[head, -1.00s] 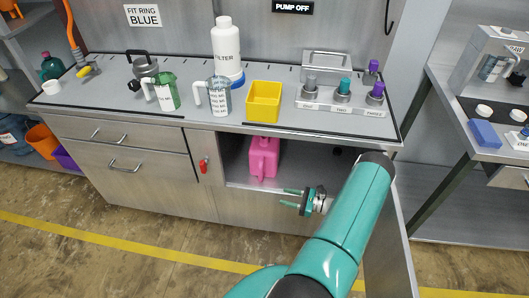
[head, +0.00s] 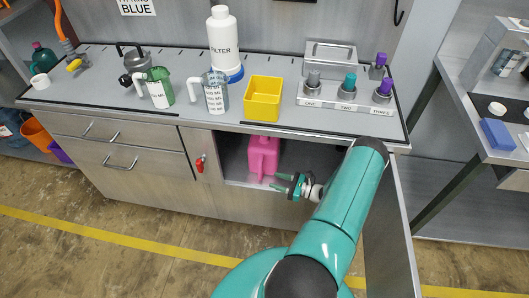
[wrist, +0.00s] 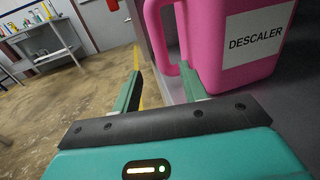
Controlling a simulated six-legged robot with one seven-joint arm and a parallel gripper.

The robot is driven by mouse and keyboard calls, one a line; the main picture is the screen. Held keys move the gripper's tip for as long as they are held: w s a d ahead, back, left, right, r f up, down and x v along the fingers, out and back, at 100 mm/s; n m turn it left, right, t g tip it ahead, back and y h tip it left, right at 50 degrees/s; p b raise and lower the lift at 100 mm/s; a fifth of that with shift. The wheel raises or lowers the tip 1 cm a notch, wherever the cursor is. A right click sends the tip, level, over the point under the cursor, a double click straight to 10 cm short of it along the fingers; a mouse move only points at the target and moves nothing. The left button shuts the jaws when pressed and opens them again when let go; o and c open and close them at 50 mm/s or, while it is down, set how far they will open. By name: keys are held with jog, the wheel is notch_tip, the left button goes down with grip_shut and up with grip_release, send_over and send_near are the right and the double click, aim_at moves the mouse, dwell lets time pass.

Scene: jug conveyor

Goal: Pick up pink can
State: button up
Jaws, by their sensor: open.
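The pink can (head: 263,155) stands upright inside the open cupboard under the counter. In the wrist view the pink can (wrist: 220,45) fills the upper right, with a white label reading DESCALER and its handle at its left side. My gripper (head: 279,182) is at the cupboard opening, just in front of and to the right of the can's lower part. In the wrist view my gripper (wrist: 162,88) is open, its right finger close to the can's handle. I cannot tell whether that finger touches the handle. Nothing is held.
The counter (head: 185,124) overhangs the cupboard. A yellow bin (head: 263,99), jugs and a white FILTER bottle (head: 223,45) stand on it. A red latch (head: 200,164) is left of the opening. An open door panel (head: 392,235) stands at the right. The floor in front is clear.

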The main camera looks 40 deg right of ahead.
aim_at(260, 175)
jog(key=x, duration=0.8)
jog(key=shift+w+f, duration=0.15)
jog(key=shift+w, duration=0.05)
jog(key=shift+c, duration=0.2)
grip_shut()
